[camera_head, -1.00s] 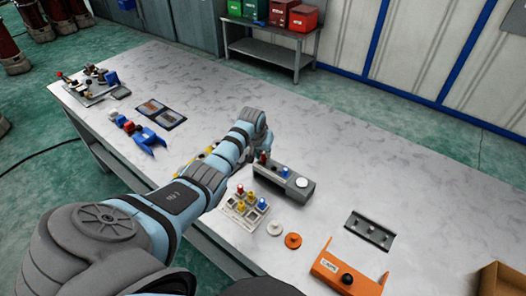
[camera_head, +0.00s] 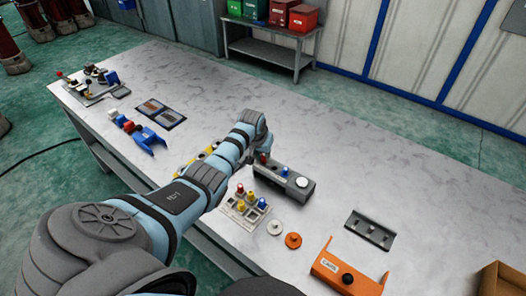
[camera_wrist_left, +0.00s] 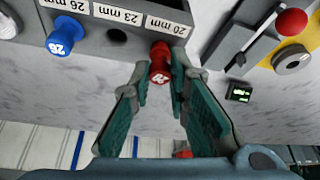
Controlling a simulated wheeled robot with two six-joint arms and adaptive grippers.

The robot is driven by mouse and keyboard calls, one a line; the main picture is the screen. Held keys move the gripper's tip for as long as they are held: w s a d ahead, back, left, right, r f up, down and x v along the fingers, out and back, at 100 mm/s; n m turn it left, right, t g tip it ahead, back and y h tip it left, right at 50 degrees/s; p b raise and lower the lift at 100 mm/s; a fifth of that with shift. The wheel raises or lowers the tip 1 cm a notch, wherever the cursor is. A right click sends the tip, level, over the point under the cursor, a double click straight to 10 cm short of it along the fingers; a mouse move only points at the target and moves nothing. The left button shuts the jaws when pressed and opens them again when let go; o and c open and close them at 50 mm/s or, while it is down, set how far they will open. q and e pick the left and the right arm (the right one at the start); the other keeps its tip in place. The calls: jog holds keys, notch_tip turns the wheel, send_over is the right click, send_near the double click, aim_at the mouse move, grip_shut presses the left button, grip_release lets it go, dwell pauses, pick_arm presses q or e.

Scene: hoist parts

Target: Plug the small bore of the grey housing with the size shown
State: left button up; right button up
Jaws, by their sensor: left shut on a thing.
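The grey housing (camera_head: 296,190) is a long block near the middle of the table. In the left wrist view the housing (camera_wrist_left: 88,38) carries labels 26 mm, 23 mm and 20 mm. A blue plug (camera_wrist_left: 66,36) marked 26 stands by the 26 mm label; a dark open bore (camera_wrist_left: 117,36) lies below the 23 mm label. My left gripper (camera_wrist_left: 163,78) is shut on a red plug (camera_wrist_left: 160,60) by the 20 mm label; its seating depth is unclear. A small display (camera_wrist_left: 240,94) has green digits, too small to read. My right gripper is not visible.
A plug rack (camera_head: 237,212) with coloured plugs stands in front of the housing. A white disc (camera_head: 275,228) and an orange disc (camera_head: 293,240) lie beside it. An orange bracket (camera_head: 328,268) and a grey slotted plate (camera_head: 370,229) lie to the right.

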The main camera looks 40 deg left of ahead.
pick_arm(q)
jog(key=shift+f, duration=0.4)
jog(key=shift+f, duration=0.25)
jog(key=shift+c, duration=0.2)
dwell(2.5)
jog(key=o, duration=0.9)
